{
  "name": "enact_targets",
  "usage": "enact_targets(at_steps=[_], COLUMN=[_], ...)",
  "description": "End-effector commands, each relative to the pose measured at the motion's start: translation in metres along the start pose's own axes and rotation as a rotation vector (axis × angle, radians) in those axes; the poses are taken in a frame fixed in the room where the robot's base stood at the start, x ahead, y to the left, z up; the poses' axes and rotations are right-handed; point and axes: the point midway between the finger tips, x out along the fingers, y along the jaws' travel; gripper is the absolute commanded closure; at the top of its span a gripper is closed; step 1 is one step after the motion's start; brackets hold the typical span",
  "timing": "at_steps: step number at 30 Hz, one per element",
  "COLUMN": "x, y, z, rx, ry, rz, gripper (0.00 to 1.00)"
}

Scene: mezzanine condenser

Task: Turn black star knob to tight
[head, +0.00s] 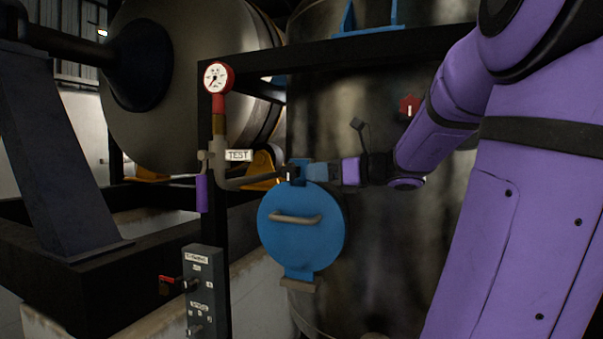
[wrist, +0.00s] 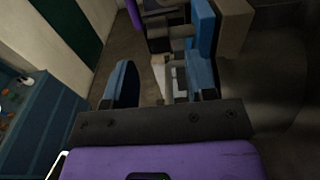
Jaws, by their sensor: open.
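A blue round hatch cover (head: 303,245) with a grey bar handle (head: 297,218) is on the front of the dark metal vessel (head: 390,250). My gripper (head: 293,173) is open at the top of this cover, reaching in from the right. A small dark part lies at its tip; I cannot tell whether this is the black star knob or part of my gripper. In the wrist view, dark blocky parts (wrist: 170,42) lie ahead of the gripper, beside a blue bracket (wrist: 203,45). No star shape shows clearly, and contact cannot be told.
A red pressure gauge (head: 217,78) stands on a pipe with a TEST label (head: 238,155) and a purple lever (head: 202,193), left of the gripper. A black beam (head: 340,58) crosses above.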

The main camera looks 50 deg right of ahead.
Motion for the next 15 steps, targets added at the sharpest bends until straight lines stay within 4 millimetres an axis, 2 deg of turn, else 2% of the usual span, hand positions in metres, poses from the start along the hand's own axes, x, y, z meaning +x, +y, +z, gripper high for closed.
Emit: enact_targets(at_steps=[3, 6, 15], x=[-0.019, -0.03, -0.039], y=[0.0, 0.0, 0.0], z=[0.0, 0.0, 0.0], rx=[0.0, 0.001, 0.001], ry=[-0.001, -0.001, 0.0], rz=[-0.002, -0.001, 0.0], gripper=[0.49, 0.49, 0.49])
